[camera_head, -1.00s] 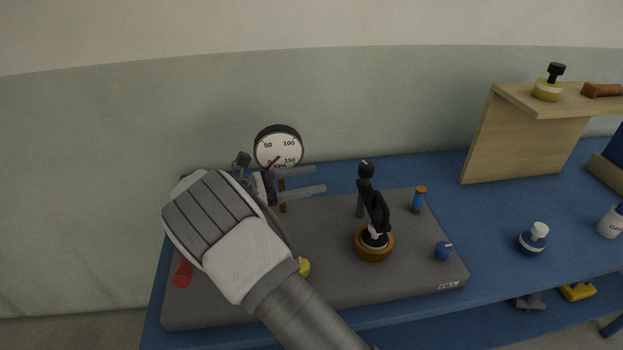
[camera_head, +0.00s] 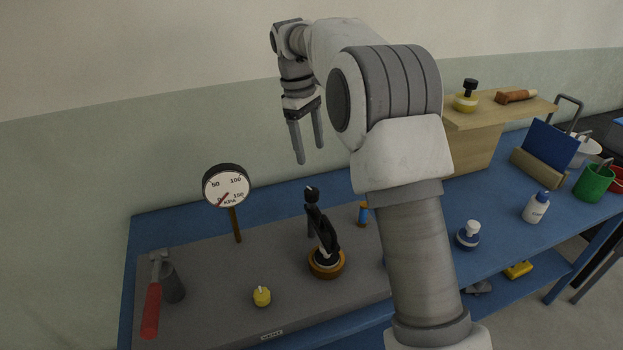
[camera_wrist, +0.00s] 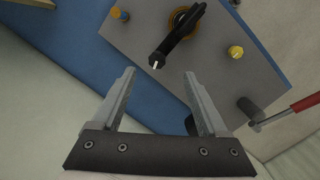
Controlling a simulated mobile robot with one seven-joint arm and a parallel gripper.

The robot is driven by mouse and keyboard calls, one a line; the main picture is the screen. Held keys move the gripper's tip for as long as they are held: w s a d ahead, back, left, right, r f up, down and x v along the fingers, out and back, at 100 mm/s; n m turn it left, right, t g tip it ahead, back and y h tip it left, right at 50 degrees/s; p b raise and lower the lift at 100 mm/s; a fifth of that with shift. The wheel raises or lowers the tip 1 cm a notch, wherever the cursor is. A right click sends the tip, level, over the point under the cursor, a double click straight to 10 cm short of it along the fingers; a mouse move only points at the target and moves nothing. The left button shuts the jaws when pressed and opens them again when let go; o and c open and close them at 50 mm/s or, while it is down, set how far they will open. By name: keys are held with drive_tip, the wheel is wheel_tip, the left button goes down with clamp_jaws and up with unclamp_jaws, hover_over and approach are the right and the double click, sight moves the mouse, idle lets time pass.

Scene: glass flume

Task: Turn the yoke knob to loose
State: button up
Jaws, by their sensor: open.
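A black yoke (camera_head: 324,232) stands on a round amber base on the grey plate; it also shows in the wrist view (camera_wrist: 183,36). The black yoke knob (camera_head: 312,192) with a pale mark sits at its upper end; it also shows in the wrist view (camera_wrist: 158,59). My gripper (camera_head: 310,156) is open and empty, fingers pointing down, above the yoke in the head view. In the wrist view, the knob appears between and just beyond my fingertips (camera_wrist: 160,73), apart from them. I cannot read a loose or tight setting.
A pressure gauge (camera_head: 227,187) stands on a post left of the yoke. A red-handled lever (camera_head: 151,308), yellow knob (camera_head: 262,297) and blue-orange cylinder (camera_head: 363,214) are on the plate. A wooden shelf (camera_head: 472,150) stands right. My arm hides the plate's right part.

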sight(312, 190)
drive_tip(key=shift+m+t+y, duration=0.3)
drive_tip(key=shift+m+y, duration=0.2)
drive_tip(key=shift+y, duration=0.3)
drive_tip(key=f, duration=0.9)
drive_tip(key=w+f, duration=0.1)
drive_tip(key=f, duration=0.3)
drive_tip(key=shift+w+d+f, duration=0.1)
drive_tip(key=shift+d+f, duration=0.15)
drive_tip(key=shift+f, duration=0.05)
clamp_jaws()
